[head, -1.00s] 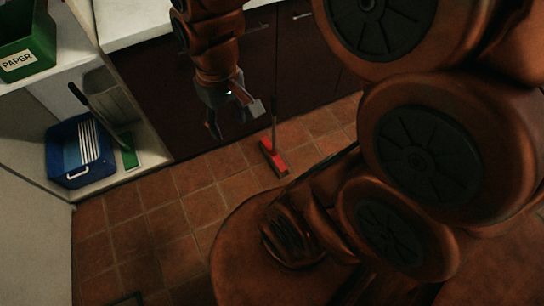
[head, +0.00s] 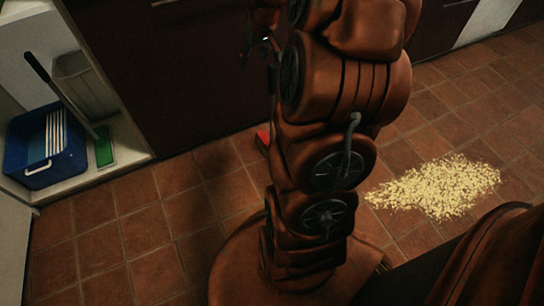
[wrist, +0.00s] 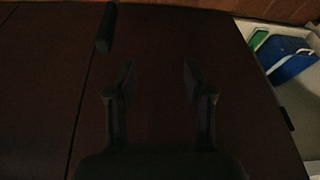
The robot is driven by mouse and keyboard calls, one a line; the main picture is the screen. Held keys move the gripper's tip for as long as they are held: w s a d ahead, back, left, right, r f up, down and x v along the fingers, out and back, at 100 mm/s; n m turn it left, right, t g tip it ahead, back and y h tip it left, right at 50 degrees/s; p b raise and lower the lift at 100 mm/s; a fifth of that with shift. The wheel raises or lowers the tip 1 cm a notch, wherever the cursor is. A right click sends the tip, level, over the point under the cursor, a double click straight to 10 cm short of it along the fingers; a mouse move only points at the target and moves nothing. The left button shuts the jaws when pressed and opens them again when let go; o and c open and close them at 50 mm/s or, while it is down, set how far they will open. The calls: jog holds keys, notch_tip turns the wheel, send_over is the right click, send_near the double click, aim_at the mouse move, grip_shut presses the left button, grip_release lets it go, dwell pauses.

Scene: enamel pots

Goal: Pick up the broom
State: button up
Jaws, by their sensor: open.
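A broom with a red head (head: 262,141) stands on the tiled floor in the head view, mostly hidden behind my arm. In the wrist view a dark, rounded bar, which looks like the top of its handle (wrist: 106,27), shows beyond and to the left of my left finger, apart from it. My gripper (wrist: 158,72) is open with nothing between its fingers, in front of the dark cabinet. In the head view only part of the gripper shows at the top, beside my arm. A green-headed brush (head: 103,147) with a long dark handle leans in the white shelf at the left.
A blue bin (head: 45,150) with a striped cloth and a grey bin (head: 85,85) stand in the shelf. Dark cabinet fronts (head: 170,70) close off the back. A patch of pale crumbs (head: 435,187) lies on the floor at the right. The tiles at the left are clear.

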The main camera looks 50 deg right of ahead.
aim_at(276, 67)
jog(key=shift+m+t+h, duration=0.3)
jog(key=shift+m+h, duration=0.1)
jog(key=shift+h, duration=0.1)
jog(key=d+f+b, duration=0.1)
jog(key=d+f, duration=0.1)
jog(key=d, duration=0.1)
jog(key=d+f+b, duration=0.2)
jog(key=d+f, duration=0.1)
jog(key=d+f+b, duration=0.1)
jog(key=d+f, duration=0.2)
jog(key=shift+w+d+f+b, duration=0.2)
jog(key=shift+d+b, duration=0.1)
jog(key=shift+d, duration=0.1)
jog(key=shift+a+b+x, duration=0.2)
jog(key=shift+b+x, duration=0.75)
jog(key=shift+x, duration=0.9)
jog(key=shift+a+b+x, duration=0.2)
jog(key=shift+b+x, duration=0.75)
jog(key=shift+x, duration=0.95)
jog(key=shift+r, duration=0.1)
grip_shut()
